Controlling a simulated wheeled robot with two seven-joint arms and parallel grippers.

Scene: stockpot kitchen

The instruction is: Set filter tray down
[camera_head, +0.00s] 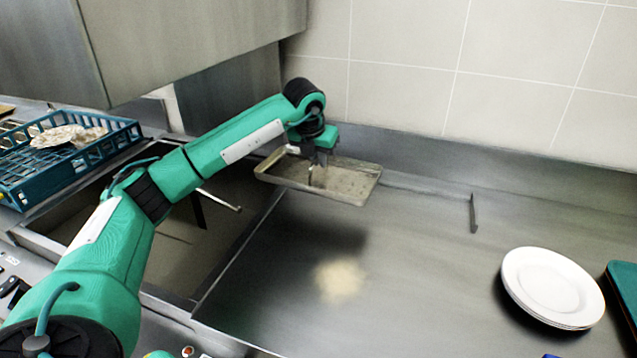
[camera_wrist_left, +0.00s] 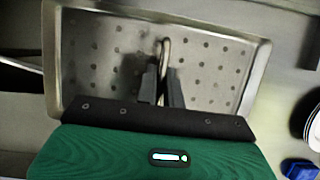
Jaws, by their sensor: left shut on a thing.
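The filter tray (camera_head: 345,182) is a shallow grey metal tray with a raised rim, held above the steel counter near the back wall. In the left wrist view the tray (camera_wrist_left: 215,65) shows rows of dark holes and an upright metal handle (camera_wrist_left: 165,55) in its middle. My left gripper (camera_head: 318,178) is shut on the tray's handle, and its dark fingers (camera_wrist_left: 160,88) show on both sides of it. A dark shadow lies on the counter below the tray, apart from it. My right gripper is not in view.
The steel counter (camera_head: 410,270) is clear around a pale patch (camera_head: 340,281). A stack of white plates (camera_head: 552,287) stands at the right, beside a teal item (camera_head: 624,285). A sink (camera_head: 180,235) lies left, with a blue basket (camera_head: 65,150) beyond it. A tiled wall is behind.

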